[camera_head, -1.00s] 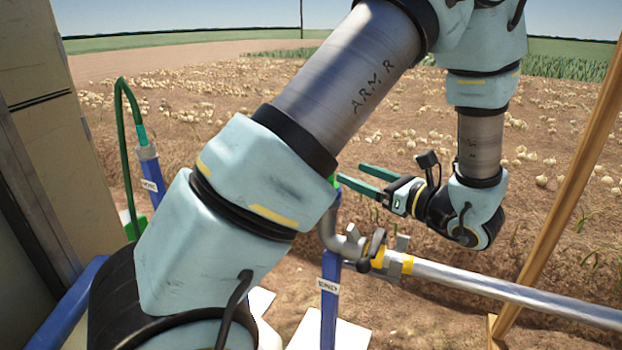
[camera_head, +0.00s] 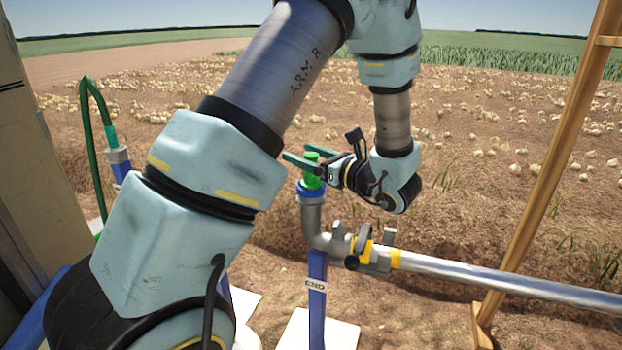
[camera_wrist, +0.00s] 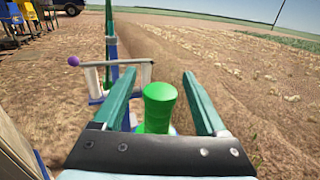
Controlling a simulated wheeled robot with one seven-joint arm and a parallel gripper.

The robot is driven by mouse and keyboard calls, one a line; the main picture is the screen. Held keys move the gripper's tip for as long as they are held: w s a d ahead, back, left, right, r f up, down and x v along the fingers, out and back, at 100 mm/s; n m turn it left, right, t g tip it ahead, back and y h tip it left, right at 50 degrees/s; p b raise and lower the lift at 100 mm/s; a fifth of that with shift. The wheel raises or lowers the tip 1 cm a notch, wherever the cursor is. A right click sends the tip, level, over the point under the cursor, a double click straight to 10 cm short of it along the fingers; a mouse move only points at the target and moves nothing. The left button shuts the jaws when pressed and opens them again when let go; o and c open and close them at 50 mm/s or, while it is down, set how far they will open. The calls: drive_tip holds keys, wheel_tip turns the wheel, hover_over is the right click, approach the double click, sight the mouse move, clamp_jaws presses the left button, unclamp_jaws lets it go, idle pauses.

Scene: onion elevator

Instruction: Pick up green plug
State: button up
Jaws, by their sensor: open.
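The green plug (camera_head: 312,168) sits upright on the blue-collared top end of a grey metal elbow pipe (camera_head: 312,220). In the wrist view the plug (camera_wrist: 159,106) stands between the two green fingers of my gripper (camera_wrist: 161,78), with a gap on both sides. My gripper (camera_head: 297,160) is open and level in the head view, with its fingers reaching left at the plug's height. The plug's lower part is partly hidden by my gripper's palm edge in the wrist view.
A blue post labelled END (camera_head: 317,300) stands under the pipe. A long metal pipe (camera_head: 500,275) with a yellow-banded valve runs right, past a wooden post (camera_head: 550,170). A green hose (camera_head: 86,130) hangs at left. A purple-knobbed frame (camera_wrist: 115,64) stands ahead in the wrist view.

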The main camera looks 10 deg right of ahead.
drive_tip(key=shift+w+a, duration=0.35)
drive_tip(key=shift+w, duration=0.05)
clamp_jaws()
idle(0.4)
